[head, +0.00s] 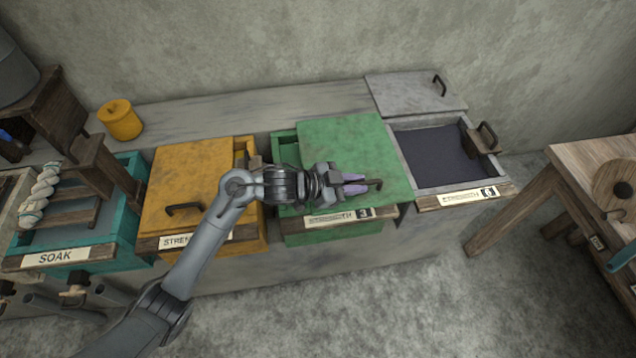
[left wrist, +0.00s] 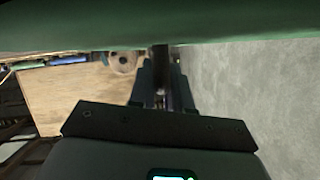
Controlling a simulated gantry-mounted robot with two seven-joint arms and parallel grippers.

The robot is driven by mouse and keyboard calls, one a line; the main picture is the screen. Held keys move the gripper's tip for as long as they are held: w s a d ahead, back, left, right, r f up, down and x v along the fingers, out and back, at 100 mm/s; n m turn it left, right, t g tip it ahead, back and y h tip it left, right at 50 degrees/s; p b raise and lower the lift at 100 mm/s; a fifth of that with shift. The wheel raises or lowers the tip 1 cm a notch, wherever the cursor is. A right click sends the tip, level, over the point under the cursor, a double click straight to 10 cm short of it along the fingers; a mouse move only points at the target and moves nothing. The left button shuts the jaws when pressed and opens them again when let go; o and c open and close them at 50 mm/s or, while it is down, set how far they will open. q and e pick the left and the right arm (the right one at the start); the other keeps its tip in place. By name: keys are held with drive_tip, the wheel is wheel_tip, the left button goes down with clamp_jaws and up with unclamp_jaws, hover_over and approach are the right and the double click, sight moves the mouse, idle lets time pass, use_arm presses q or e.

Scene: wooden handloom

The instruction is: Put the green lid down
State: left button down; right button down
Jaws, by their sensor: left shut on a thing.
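The green lid (head: 345,145) is a flat square panel with a dark handle at its front right. It lies over the green box (head: 330,231), shifted to the right, so a strip of the box's left side is uncovered. My left gripper (head: 364,186) is shut on the lid's handle (head: 376,183), at the front part of the lid. In the left wrist view the lid's green edge (left wrist: 160,30) fills the top, and the gripper (left wrist: 161,92) reaches up to the dark handle. I cannot tell whether the lid touches the rim. My right gripper is not in view.
A yellow box with its lid (head: 190,180) stands to the left, and a teal SOAK box (head: 70,257) is beyond it. To the right is an open grey box (head: 437,197) with dark contents; its grey lid (head: 415,92) lies behind. A wooden table (head: 590,160) stands far right.

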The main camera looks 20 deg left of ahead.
use_arm(q)
drive_tip(key=w+a+f+b, duration=0.3)
drive_tip(key=a+f+b, duration=0.2)
drive_tip(key=a+f, duration=0.5)
drive_tip(key=shift+a+f, duration=0.15)
drive_tip(key=c, duration=1.1)
unclamp_jaws()
drive_tip(key=shift+o, duration=0.2)
drive_tip(key=p+v, duration=0.3)
drive_tip(key=v, duration=0.9)
drive_tip(key=shift+p, duration=0.3)
